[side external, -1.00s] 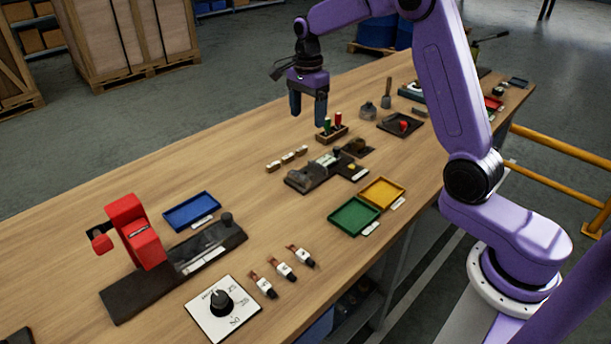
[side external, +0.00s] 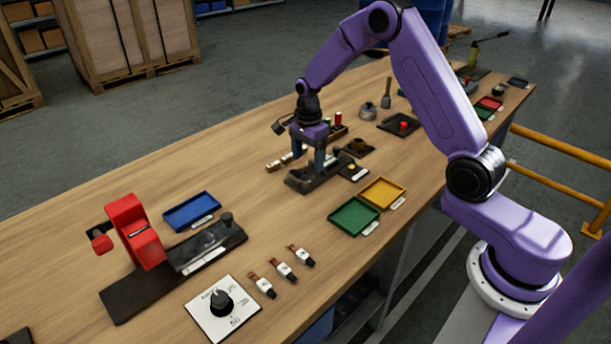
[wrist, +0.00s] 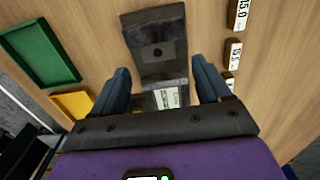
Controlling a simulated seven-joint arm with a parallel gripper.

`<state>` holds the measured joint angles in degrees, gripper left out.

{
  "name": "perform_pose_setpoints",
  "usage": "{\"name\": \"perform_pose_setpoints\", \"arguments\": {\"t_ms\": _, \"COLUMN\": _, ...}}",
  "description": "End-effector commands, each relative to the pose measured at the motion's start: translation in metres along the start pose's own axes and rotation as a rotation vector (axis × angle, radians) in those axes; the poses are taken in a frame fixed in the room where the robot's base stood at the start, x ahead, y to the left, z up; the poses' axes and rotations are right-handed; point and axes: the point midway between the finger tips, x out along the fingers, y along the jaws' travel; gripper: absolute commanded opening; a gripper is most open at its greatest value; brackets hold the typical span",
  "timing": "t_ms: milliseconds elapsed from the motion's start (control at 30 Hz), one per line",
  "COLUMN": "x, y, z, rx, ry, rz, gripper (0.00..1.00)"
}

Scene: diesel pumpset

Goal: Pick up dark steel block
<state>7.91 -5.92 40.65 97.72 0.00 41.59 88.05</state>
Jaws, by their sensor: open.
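A dark steel block (wrist: 157,48) with a small round hole in its top shows in the wrist view, on a long dark fixture on the bench. The fixture (side external: 303,184) also shows in the side view, but my fingers and wrist cover much of it. My gripper (side external: 309,166) is open and points down over the fixture. In the wrist view, my gripper's fingers (wrist: 160,70) stand on either side of the fixture, with nothing held. A pale labelled part (wrist: 166,98) lies between them, nearer my palm. I cannot tell whether the fingers touch anything.
A green tray (side external: 353,228) and a yellow tray (side external: 382,181) stand in front of the fixture. Small labelled pieces (wrist: 232,50) lie beside it, close to one finger. A rack (side external: 339,132) with coloured handles stands behind. A red-topped device (side external: 133,230) stands at left.

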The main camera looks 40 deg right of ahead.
Motion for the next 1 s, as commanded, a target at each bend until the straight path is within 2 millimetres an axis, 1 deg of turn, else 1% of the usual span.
{"name": "perform_pose_setpoints", "arguments": {"t_ms": 33, "x": 0.009, "y": 0.002, "z": 0.0, "rx": -0.001, "ry": 0.0, "rz": 0.005, "gripper": 0.77}}
{"name": "perform_pose_setpoints", "arguments": {"t_ms": 100, "x": 0.019, "y": 0.002, "z": -0.001, "rx": 0.0, "ry": 0.0, "rz": 0.005, "gripper": 0.77}}
{"name": "perform_pose_setpoints", "arguments": {"t_ms": 233, "x": 0.033, "y": 0.001, "z": -0.001, "rx": 0.0, "ry": 0.0, "rz": 0.003, "gripper": 0.77}}
{"name": "perform_pose_setpoints", "arguments": {"t_ms": 333, "x": 0.037, "y": 0.001, "z": -0.001, "rx": 0.0, "ry": 0.0, "rz": 0.001, "gripper": 0.77}}
{"name": "perform_pose_setpoints", "arguments": {"t_ms": 533, "x": 0.038, "y": 0.001, "z": -0.001, "rx": 0.0, "ry": 0.0, "rz": 0.0, "gripper": 0.77}}
{"name": "perform_pose_setpoints", "arguments": {"t_ms": 567, "x": 0.038, "y": 0.001, "z": -0.001, "rx": 0.0, "ry": 0.0, "rz": 0.0, "gripper": 0.73}}
{"name": "perform_pose_setpoints", "arguments": {"t_ms": 600, "x": 0.037, "y": 0.001, "z": -0.001, "rx": 0.0, "ry": 0.0, "rz": 0.0, "gripper": 0.6}}
{"name": "perform_pose_setpoints", "arguments": {"t_ms": 667, "x": 0.037, "y": 0.001, "z": -0.001, "rx": 0.0, "ry": 0.0, "rz": 0.0, "gripper": 0.41}}
{"name": "perform_pose_setpoints", "arguments": {"t_ms": 700, "x": 0.037, "y": 0.001, "z": -0.001, "rx": 0.0, "ry": 0.0, "rz": 0.0, "gripper": 0.28}}
{"name": "perform_pose_setpoints", "arguments": {"t_ms": 733, "x": 0.037, "y": 0.001, "z": -0.001, "rx": 0.0, "ry": 0.0, "rz": 0.0, "gripper": 0.18}}
{"name": "perform_pose_setpoints", "arguments": {"t_ms": 767, "x": 0.037, "y": 0.001, "z": -0.001, "rx": 0.0, "ry": 0.0, "rz": 0.0, "gripper": 0.1}}
{"name": "perform_pose_setpoints", "arguments": {"t_ms": 800, "x": 0.037, "y": 0.001, "z": -0.001, "rx": 0.0, "ry": 0.0, "rz": 0.0, "gripper": 0.05}}
{"name": "perform_pose_setpoints", "arguments": {"t_ms": 1000, "x": 0.037, "y": 0.001, "z": -0.001, "rx": 0.0, "ry": 0.0, "rz": -0.001, "gripper": 0.05}}
